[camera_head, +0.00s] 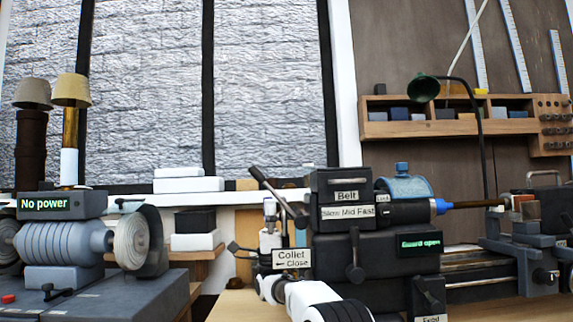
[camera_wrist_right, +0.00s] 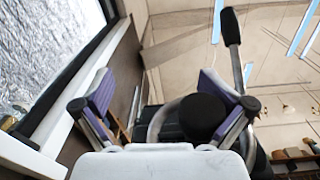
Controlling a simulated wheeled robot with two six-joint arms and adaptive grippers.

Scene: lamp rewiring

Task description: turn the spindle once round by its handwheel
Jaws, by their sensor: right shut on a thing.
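The lathe headstock (camera_head: 345,215) stands right of centre, with a blue spindle nose (camera_head: 441,206) on its right side holding a brown turned rod (camera_head: 475,204). My right gripper (camera_head: 270,212) is at the left end of the headstock, its white arm rising from below. In the right wrist view its two purple-padded fingers (camera_wrist_right: 162,95) stand either side of the handwheel, whose black round knob (camera_wrist_right: 203,117) shows near the right finger with a grey rim beside it. The gripper is shut on the handwheel. The handwheel is mostly hidden in the head view. My left gripper is not in view.
A black-gripped lever (camera_head: 272,190) sticks up close beside my right gripper; it also shows in the right wrist view (camera_wrist_right: 232,28). The "Collet Close" sign (camera_head: 292,259) is just below. A buffing machine (camera_head: 65,243) stands left. The display (camera_head: 419,243) reads "Guard open".

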